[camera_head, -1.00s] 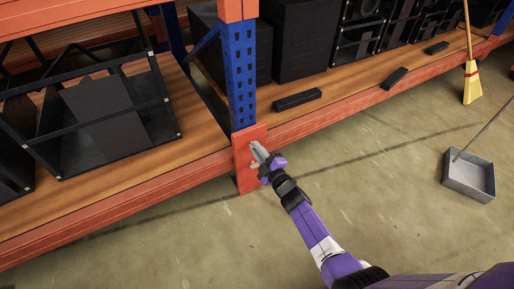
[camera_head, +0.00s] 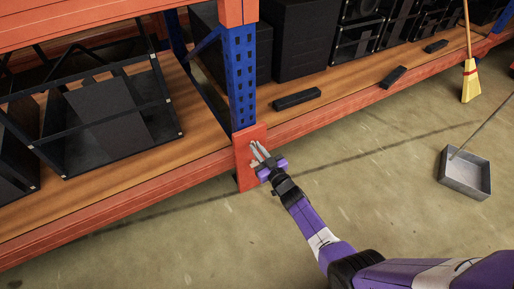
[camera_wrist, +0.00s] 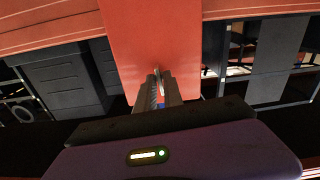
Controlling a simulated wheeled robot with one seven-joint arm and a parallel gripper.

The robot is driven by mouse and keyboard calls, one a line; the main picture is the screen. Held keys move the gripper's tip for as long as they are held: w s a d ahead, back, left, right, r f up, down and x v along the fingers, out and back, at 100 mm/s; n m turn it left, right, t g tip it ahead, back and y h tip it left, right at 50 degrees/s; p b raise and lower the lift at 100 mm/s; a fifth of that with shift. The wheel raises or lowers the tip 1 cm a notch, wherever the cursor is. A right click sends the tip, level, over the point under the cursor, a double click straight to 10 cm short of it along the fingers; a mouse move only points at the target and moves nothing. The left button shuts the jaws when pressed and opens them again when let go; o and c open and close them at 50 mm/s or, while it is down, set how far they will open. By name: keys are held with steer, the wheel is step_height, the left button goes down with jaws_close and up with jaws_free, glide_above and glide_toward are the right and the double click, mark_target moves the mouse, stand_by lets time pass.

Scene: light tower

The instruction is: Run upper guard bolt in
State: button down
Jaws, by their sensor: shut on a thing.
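The orange guard plate (camera_head: 246,178) stands upright at the foot of the blue post (camera_head: 241,80). My gripper (camera_head: 257,148) is at the plate's face, its two light fingers pointing up and left at it. In the wrist view the fingers (camera_wrist: 158,88) reach to the plate (camera_wrist: 150,35), closed around a small grey metal piece (camera_wrist: 157,76). This appears to be the upper guard bolt; the fingers hide most of it. I cannot tell how deep it sits in the plate. A small pale spot beside the fingers in the head view is too small to identify.
Orange shelf beams (camera_head: 330,122) run to both sides of the post. A black wire frame (camera_head: 70,150) and dark boxes stand on the wooden shelf. A metal dustpan (camera_head: 466,174) and a broom (camera_head: 470,80) are at the right. The concrete floor (camera_head: 180,235) in front is clear.

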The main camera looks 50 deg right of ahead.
steer(key=shift+s+a+f+m+p, duration=0.1)
steer(key=shift+m+p, duration=1)
steer(key=shift+m, duration=7.35)
steer(key=shift+s+f+m+p, duration=0.1)
steer(key=shift+m+p, duration=0.95)
steer(key=shift+m, duration=7.4)
steer(key=c, duration=1.6)
jaws_free()
steer(key=shift+w+r, duration=0.1)
